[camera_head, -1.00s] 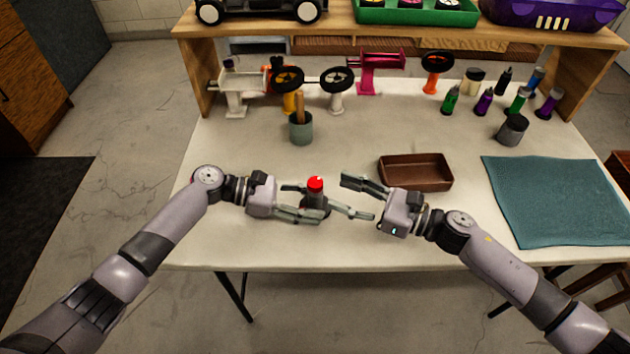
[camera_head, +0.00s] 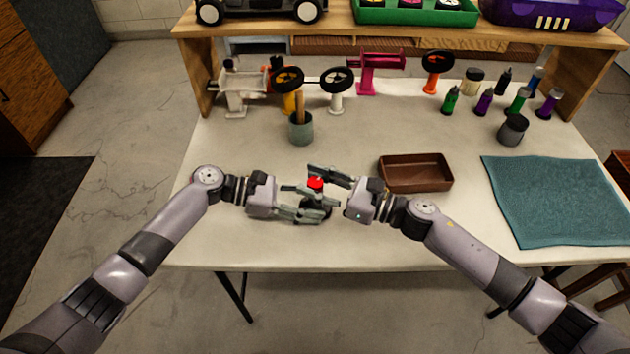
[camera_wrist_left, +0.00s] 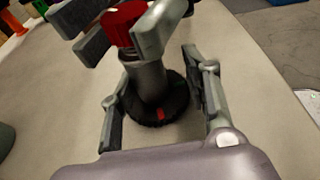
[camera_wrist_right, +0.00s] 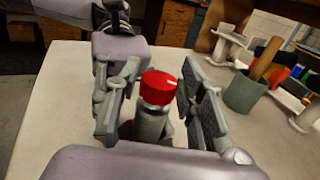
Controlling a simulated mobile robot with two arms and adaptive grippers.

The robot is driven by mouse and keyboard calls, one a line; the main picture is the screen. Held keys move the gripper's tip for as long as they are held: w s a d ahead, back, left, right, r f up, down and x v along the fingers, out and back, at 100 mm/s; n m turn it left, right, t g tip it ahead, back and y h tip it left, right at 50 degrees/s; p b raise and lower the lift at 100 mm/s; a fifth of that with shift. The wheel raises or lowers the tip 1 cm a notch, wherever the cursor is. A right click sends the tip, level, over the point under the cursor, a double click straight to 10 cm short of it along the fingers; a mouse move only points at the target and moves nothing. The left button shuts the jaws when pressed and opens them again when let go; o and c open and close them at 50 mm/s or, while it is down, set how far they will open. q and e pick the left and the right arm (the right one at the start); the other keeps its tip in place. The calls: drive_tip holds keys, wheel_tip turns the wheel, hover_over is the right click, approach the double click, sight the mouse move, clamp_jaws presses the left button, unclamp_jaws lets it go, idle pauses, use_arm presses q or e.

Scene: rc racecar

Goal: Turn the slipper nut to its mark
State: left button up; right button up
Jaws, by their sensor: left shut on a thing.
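The red slipper nut (camera_head: 316,183) sits on top of an upright grey post, and a pale line shows on its top in the right wrist view (camera_wrist_right: 158,86). The post (camera_wrist_left: 147,82) rises from a round black base (camera_wrist_left: 150,110) with a small red mark (camera_wrist_left: 160,114). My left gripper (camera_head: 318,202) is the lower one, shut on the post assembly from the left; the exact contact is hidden. My right gripper (camera_head: 315,187) is open, its fingers on either side of the red nut, with gaps visible in the right wrist view.
A brown tray (camera_head: 416,186) lies right of the grippers, and a teal cloth (camera_head: 560,200) lies further right. A grey-green cup (camera_head: 301,133) with a wooden handle stands behind. Wheels, stands and bottles line the back. The table front is clear.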

clamp_jaws()
drive_tip(key=shift+f+m+t+h, duration=0.1)
drive_tip(key=shift+m+t+h, duration=0.2)
drive_tip(key=shift+m+t, duration=0.15)
drive_tip(key=m+t+h, duration=0.2)
drive_tip(key=m+t, duration=0.1)
drive_tip(key=t, duration=0.1)
drive_tip(key=shift+h, duration=0.3)
drive_tip(key=m+t+h, duration=0.4)
drive_tip(key=h, duration=0.1)
drive_tip(key=shift+a+m+h, duration=0.1)
drive_tip(key=shift+m+h, duration=0.15)
drive_tip(key=shift+h, duration=0.15)
drive_tip(key=m+t+h, duration=0.1)
drive_tip(key=m+h, duration=0.1)
drive_tip(key=h, duration=0.1)
drive_tip(key=m+h, duration=0.2)
drive_tip(key=h, duration=0.1)
drive_tip(key=shift+t, duration=0.35)
drive_tip(key=shift+w+d+m+h, duration=0.1)
drive_tip(key=shift+m+h, duration=0.6)
drive_tip(key=shift+h, duration=0.45)
drive_tip(key=shift+d+m+h, duration=0.1)
drive_tip(key=shift+m+h, duration=0.6)
drive_tip(key=shift+h, duration=0.75)
drive_tip(key=shift+o, duration=1.6)
unclamp_jaws()
